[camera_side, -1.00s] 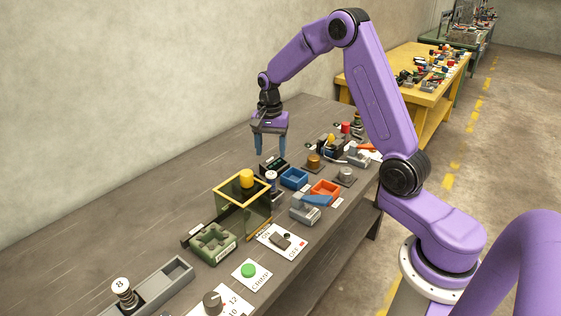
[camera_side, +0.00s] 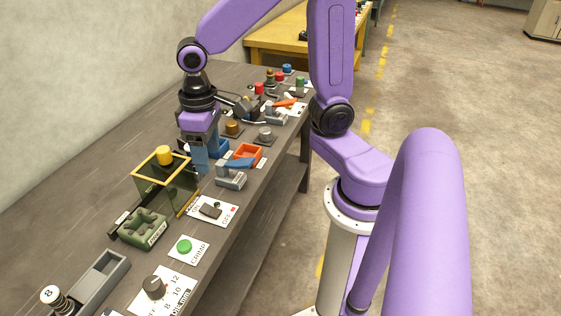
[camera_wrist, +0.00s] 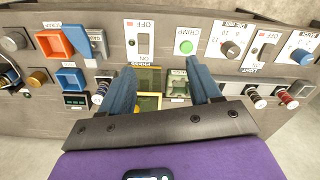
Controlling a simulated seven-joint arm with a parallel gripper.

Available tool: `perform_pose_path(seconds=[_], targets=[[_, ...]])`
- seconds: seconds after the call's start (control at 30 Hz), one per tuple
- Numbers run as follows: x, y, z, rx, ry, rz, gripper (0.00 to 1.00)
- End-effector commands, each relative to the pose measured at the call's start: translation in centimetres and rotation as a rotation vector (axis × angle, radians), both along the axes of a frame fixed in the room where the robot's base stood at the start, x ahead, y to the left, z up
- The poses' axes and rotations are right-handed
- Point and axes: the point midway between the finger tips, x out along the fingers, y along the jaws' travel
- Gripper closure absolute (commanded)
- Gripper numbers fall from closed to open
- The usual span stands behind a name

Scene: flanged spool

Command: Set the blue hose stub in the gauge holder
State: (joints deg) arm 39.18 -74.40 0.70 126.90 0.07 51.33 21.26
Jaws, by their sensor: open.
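A short flanged spool with dark bands and a pale top (camera_wrist: 100,92) stands beside the blue tray in the wrist view; it looks like the blue hose stub, though its colour is hard to read. My gripper hides it in the side view. A green notched block with a label (camera_side: 145,228) looks like the gauge holder; its label is too small to read. It also shows in the wrist view (camera_wrist: 178,84), with no spool visible in it. My gripper (camera_side: 208,162) is open and empty, its blue fingers pointing down beside the yellow-framed box; it also shows in the wrist view (camera_wrist: 161,68).
The yellow-framed clear box (camera_side: 143,177) with a yellow knob on top stands between my gripper and the green block. A blue tray (camera_wrist: 72,78), an orange tray (camera_side: 248,150) and a grey block with a blue lever (camera_side: 231,179) are close by. A grey trough (camera_side: 112,272) lies nearer.

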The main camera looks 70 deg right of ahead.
Motion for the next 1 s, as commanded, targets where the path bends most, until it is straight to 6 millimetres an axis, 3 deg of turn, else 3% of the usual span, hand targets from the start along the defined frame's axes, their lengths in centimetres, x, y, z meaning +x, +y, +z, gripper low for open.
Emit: perform_pose_path(seconds=[0.03, 0.2, 0.43, 0.63, 1.0], targets=[[-1.9, 0.3, 0.2, 0.001, -0.003, 0.092, 0.37], [-7.6, 0.4, 0.5, 0.004, -0.009, 0.394, 0.37], [-13.4, -0.7, 0.4, 0.004, -0.014, 0.727, 0.37], [-15.4, -1.4, 0.2, 0.003, -0.015, 0.848, 0.37], [-15.5, -1.4, 0.2, 0.003, -0.014, 0.857, 0.37]])
